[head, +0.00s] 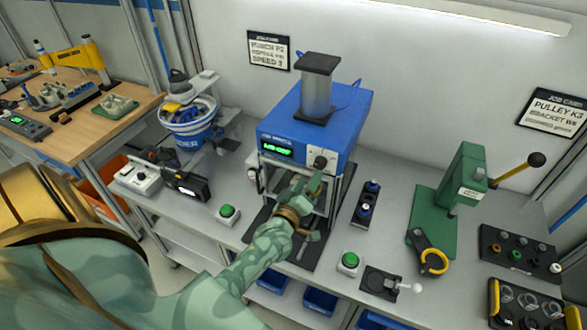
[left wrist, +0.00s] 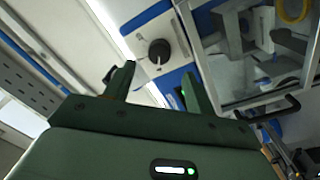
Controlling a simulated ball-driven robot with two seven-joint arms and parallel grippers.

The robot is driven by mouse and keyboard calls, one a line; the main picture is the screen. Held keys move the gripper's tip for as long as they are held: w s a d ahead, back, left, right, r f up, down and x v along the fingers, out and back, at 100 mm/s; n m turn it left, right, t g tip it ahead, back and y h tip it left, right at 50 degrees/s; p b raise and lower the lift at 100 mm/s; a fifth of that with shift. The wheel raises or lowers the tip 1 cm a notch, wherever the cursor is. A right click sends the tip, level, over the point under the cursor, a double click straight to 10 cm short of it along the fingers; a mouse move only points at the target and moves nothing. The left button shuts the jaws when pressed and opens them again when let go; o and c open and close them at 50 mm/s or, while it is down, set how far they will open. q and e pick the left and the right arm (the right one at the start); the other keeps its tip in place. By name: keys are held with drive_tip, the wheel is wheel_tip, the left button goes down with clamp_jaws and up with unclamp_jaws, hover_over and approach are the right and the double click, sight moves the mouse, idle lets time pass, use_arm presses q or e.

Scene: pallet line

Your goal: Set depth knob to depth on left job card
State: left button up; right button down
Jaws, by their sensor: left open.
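The left job card (head: 268,50) hangs on the wall behind the bench; its top line seems to read PUNCH P2 and its last SPEED 3, but the middle line is too small to read surely. The blue press (head: 300,118) has a lit green display (head: 277,149) and a black-and-silver knob (head: 321,160) on its front panel. In the left wrist view the round dark knob (left wrist: 159,52) with a pale pointer lies beyond the fingertips. My left gripper (head: 307,186) is open and empty, just below and in front of the knob, apart from it. My right gripper is not in view.
Green buttons (head: 228,214) stand on the bench on both sides of my left arm. A green lever press (head: 458,195) stands at right, below the right job card (head: 553,112). A blue-and-white bucket (head: 188,125) stands left of the press.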

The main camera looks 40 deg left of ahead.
use_arm(q)
drive_tip(key=b+v, duration=0.1)
drive_tip(key=v, duration=0.9)
drive_tip(key=shift+s, duration=0.2)
drive_tip(key=shift+d, duration=0.1)
drive_tip(key=s+d+f+m+g+h+b, duration=0.1)
drive_tip(key=s+d+f+m+g+b, duration=0.2)
drive_tip(key=f, duration=0.7)
drive_tip(key=s+d+f+m+g+h+b, duration=0.1)
drive_tip(key=s+f+m+g+h, duration=0.2)
drive_tip(key=f, duration=0.7)
drive_tip(key=s+d+f+m+g+b, duration=0.25)
drive_tip(key=s+f, duration=0.25)
drive_tip(key=f, duration=0.5)
drive_tip(key=s+f+m+g+b, duration=0.3)
drive_tip(key=s+f+b, duration=0.5)
drive_tip(key=s+f, duration=0.5)
drive_tip(key=s+a+f+m+g+b, duration=0.1)
drive_tip(key=s+f+m+g+b, duration=0.3)
drive_tip(key=s+f, duration=0.8)
wheel_tip(320, 180, down, 7)
drive_tip(key=g+b, duration=0.2)
drive_tip(key=b, duration=0.2)
drive_tip(key=shift+s+a+b, duration=0.2)
drive_tip(key=shift+s+b, duration=0.15)
drive_tip(key=shift+b, duration=0.05)
